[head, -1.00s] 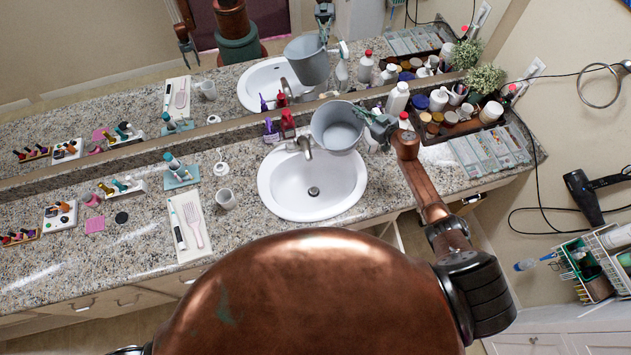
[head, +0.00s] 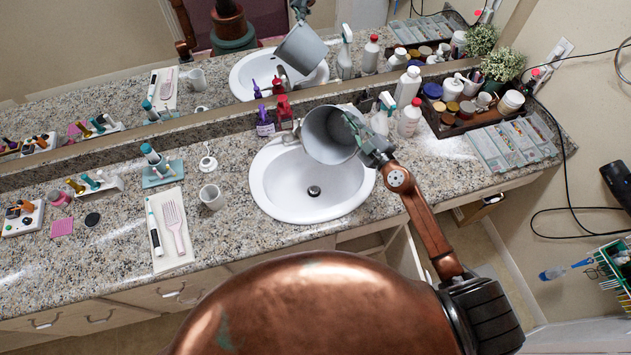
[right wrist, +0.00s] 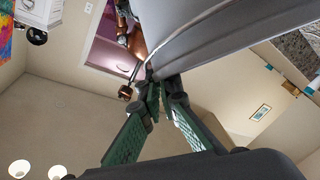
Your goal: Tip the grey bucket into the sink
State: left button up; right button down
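The grey bucket (head: 326,136) is held above the right part of the white sink (head: 290,196). It is tilted, with its open mouth turned toward the left and toward my head camera. The inside that I can see is bare grey. My right gripper (head: 364,142) is at the bucket's right side, shut on its rim or wall. In the right wrist view the green fingers (right wrist: 160,92) meet at the edge of the bucket (right wrist: 225,40), which fills the upper right. My left gripper is not in view.
A purple bottle (head: 265,121) and a red bottle (head: 285,112) stand behind the sink. A spray bottle (head: 382,117) and white bottles (head: 408,88) stand close to the bucket's right. A white cup (head: 211,197) is left of the sink. An open drawer (head: 405,252) juts out below.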

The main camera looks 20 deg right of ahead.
pick_arm(q)
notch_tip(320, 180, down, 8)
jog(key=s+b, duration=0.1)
jog(key=b, duration=0.5)
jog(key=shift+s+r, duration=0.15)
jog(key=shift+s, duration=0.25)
pick_arm(e)
jog(key=s+a+n+t+y, duration=0.1)
jog(key=s+a+n+t, duration=0.1)
jog(key=s+a+n, duration=0.2)
jog(key=shift+s+a+r+n, duration=0.2)
jog(key=shift+s+a+n, duration=0.2)
jog(key=shift+s+a, duration=0.45)
pick_arm(q)
jog(key=shift+b, duration=0.3)
pick_arm(e)
jog(key=shift+w, duration=0.1)
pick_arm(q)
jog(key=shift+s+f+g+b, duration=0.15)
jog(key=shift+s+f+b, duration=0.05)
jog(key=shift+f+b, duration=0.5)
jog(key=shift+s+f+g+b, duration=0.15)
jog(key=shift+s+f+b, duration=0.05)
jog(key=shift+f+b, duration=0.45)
pick_arm(e)
jog(key=shift+s+a+f+n+y, duration=0.45)
jog(key=shift+s+a+n, duration=0.2)
jog(key=shift+a+n, duration=0.15)
